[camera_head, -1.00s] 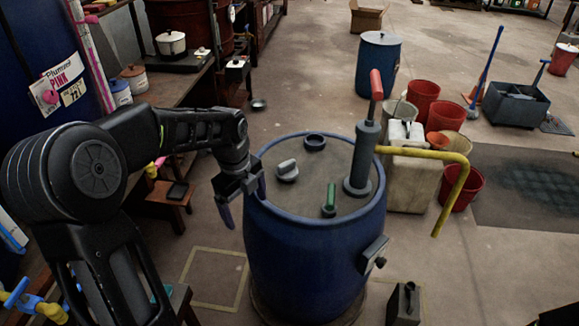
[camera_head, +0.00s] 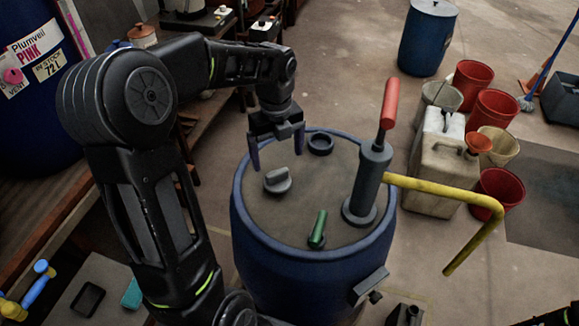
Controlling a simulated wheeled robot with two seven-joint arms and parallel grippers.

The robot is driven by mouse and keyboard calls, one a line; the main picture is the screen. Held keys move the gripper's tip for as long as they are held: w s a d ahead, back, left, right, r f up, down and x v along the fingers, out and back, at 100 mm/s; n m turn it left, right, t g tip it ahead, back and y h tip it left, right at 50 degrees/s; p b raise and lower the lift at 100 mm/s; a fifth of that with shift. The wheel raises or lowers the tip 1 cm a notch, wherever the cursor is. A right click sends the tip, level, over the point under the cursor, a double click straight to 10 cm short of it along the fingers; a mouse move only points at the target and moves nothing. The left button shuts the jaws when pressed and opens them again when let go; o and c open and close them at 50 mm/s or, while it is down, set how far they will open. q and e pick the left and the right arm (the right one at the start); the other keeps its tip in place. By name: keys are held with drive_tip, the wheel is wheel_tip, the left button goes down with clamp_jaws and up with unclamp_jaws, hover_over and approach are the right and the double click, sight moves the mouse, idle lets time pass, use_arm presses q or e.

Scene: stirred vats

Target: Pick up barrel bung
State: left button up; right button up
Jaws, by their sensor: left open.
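The blue barrel (camera_head: 315,282) stands in the middle of the head view. On its grey lid lies a grey bung (camera_head: 278,181) with a raised grip bar, left of centre. A dark open ring (camera_head: 320,143) sits behind it, near the far rim. My left gripper (camera_head: 276,160) is open, fingers pointing down, over the lid's far left part. It is just above and behind the grey bung in the picture, and nothing is between its fingers.
A grey pump (camera_head: 369,185) with a red handle and yellow spout (camera_head: 450,192) rises from the lid's right side. A green-handled tool (camera_head: 317,229) stands near the front. Red buckets (camera_head: 494,112) and a beige canister (camera_head: 440,165) stand to the right.

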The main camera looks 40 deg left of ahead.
sight(277, 172)
use_arm(q)
drive_tip(key=shift+s+r, duration=0.1)
drive_tip(key=shift+s, duration=0.1)
drive_tip(key=shift+f, duration=1.35)
drive_tip(key=shift+f, duration=0.1)
wheel_tip(277, 172, down, 5)
drive_tip(key=shift+w+a+f+p, duration=0.1)
drive_tip(key=shift+a+p, duration=0.05)
drive_tip(key=shift+p, duration=0.4)
drive_tip(key=shift+c, duration=0.5)
drive_tip(key=c, duration=1.3)
